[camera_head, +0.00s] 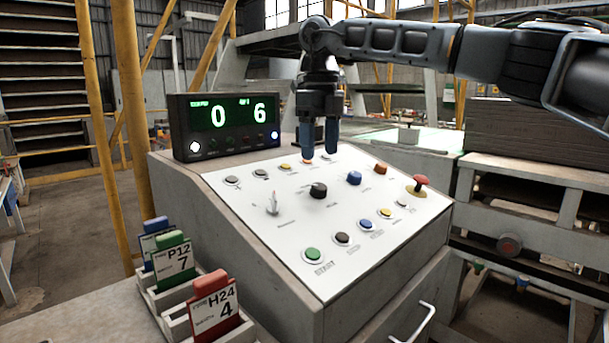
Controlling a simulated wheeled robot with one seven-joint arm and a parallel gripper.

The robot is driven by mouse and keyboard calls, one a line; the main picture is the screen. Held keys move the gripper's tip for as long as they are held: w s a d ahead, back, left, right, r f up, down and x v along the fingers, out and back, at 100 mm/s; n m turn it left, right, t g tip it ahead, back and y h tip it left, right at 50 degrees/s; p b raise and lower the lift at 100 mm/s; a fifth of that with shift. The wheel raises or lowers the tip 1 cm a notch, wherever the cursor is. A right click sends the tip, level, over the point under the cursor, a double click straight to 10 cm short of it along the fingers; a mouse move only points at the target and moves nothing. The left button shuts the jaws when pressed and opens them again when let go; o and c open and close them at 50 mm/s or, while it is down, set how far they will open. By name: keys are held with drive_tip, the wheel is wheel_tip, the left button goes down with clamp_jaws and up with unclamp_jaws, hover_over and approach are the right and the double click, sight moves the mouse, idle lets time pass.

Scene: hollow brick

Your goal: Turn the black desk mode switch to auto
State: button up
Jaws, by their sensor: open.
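The black mode switch (318,190) is a round knob in the middle of the white sloping panel (290,240). The small labels around it are too blurred to read, so I cannot tell its setting. My gripper (320,156) points down above the panel, with two blue-grey fingers apart and nothing visible between them. In the picture its fingertips are just above and behind the black switch, apart from it.
Other controls surround the switch: a silver lever (272,204), a blue button (354,178), a red mushroom button (419,184) and a green button (313,255). A display box (225,125) stands behind left. Tagged cards (174,262) stand front left.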

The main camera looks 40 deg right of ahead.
sight(319, 185)
drive_tip(key=shift+w+f, duration=0.15)
drive_tip(key=shift+f+p, duration=0.45)
drive_tip(key=shift+f, duration=3.25)
drive_tip(key=c, duration=1)
